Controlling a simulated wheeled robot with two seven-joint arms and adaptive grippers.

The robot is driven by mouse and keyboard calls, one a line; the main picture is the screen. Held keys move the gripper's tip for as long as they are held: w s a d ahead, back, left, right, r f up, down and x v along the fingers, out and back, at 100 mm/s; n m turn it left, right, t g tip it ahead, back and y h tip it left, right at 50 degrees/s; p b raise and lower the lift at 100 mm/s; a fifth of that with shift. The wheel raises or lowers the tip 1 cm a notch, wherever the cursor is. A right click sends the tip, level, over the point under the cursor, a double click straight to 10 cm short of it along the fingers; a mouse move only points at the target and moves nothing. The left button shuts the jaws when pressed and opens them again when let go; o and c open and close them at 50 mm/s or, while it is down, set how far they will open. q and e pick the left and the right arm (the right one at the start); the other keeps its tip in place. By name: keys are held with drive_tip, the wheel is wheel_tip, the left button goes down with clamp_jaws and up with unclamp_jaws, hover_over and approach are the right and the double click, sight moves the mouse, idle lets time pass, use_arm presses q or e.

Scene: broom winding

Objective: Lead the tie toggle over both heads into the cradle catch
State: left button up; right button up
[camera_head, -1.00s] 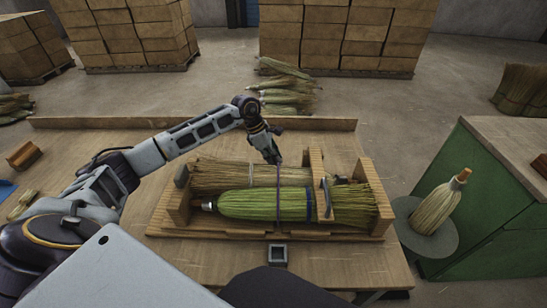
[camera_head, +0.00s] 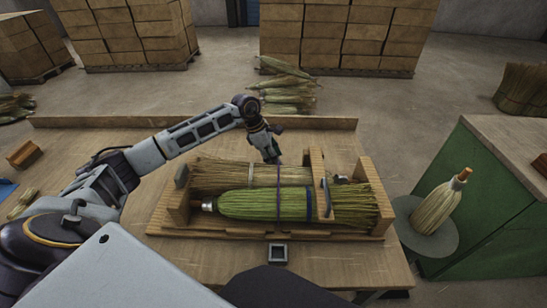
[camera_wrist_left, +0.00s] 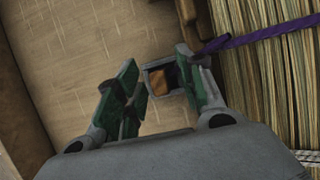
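Two broom heads, a tan one (camera_head: 225,174) behind and a green one (camera_head: 255,205) in front, lie side by side in the wooden cradle (camera_head: 178,207). The dark purple tie (camera_head: 278,190) crosses both heads; it also shows in the left wrist view (camera_wrist_left: 265,33). My left gripper (camera_head: 271,160) is low behind the tan head. In the left wrist view, its fingers (camera_wrist_left: 160,88) are apart, with a small square frame (camera_wrist_left: 147,80) between them, probably the catch. A brown piece shows inside it; I cannot tell if it is the toggle. The tie's end is partly hidden by the right finger.
A small square metal piece (camera_head: 278,254) sits in front of the cradle. A low back board (camera_head: 200,123) edges the bench. A round stand (camera_head: 445,240) with an upright broom head (camera_head: 435,208) and a green cabinet (camera_head: 485,190) are at right.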

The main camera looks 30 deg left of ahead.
use_arm(q)
drive_tip(key=v, duration=1.1)
drive_tip(key=shift+r, duration=0.35)
drive_tip(key=shift+a, duration=0.15)
drive_tip(key=shift+s+f, duration=0.1)
drive_tip(key=shift+s, duration=0.05)
